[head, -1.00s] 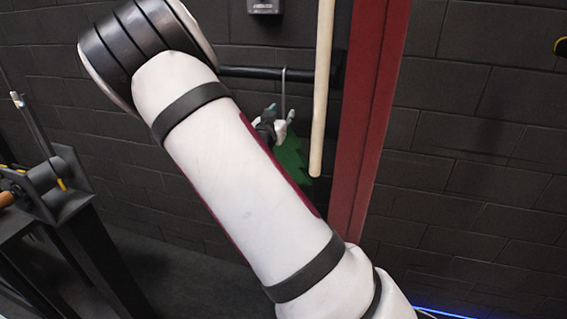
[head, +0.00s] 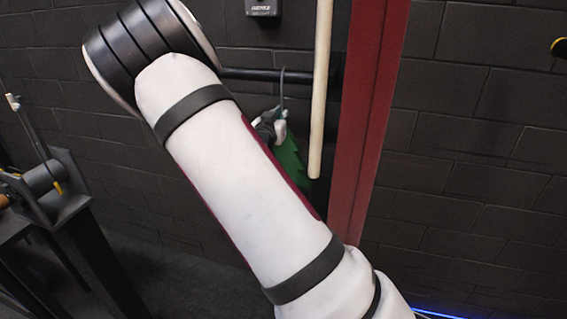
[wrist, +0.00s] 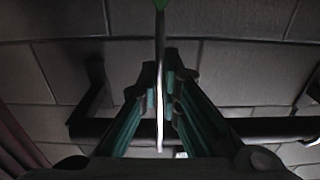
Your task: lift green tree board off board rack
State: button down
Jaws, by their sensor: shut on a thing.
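The green tree board (head: 290,158) hangs in front of the dark wall in the head view, partly hidden behind my arm. A thin grey hook (head: 282,88) rises from its top to the black horizontal bar of the board rack (head: 250,74). Whether the hook still touches the bar is not clear. My gripper (head: 270,125) is at the board's top, mostly hidden by my arm. In the wrist view my gripper (wrist: 160,88) is shut on the board's thin, edge-on upper part (wrist: 160,60), with green at the top of the picture. The rack bar (wrist: 260,128) runs behind the fingers.
A pale wooden pole (head: 320,100) hangs just right of the board, close to it. A red post (head: 362,130) stands beyond the pole. Dark equipment (head: 50,190) stands at the left. A small box (head: 263,8) is on the wall above the bar.

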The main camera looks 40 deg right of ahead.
jog(key=shift+r+p, duration=1.2)
jog(key=shift+r, duration=1.45)
jog(key=p+v, duration=0.6)
jog(key=v, duration=0.8)
dwell(0.6)
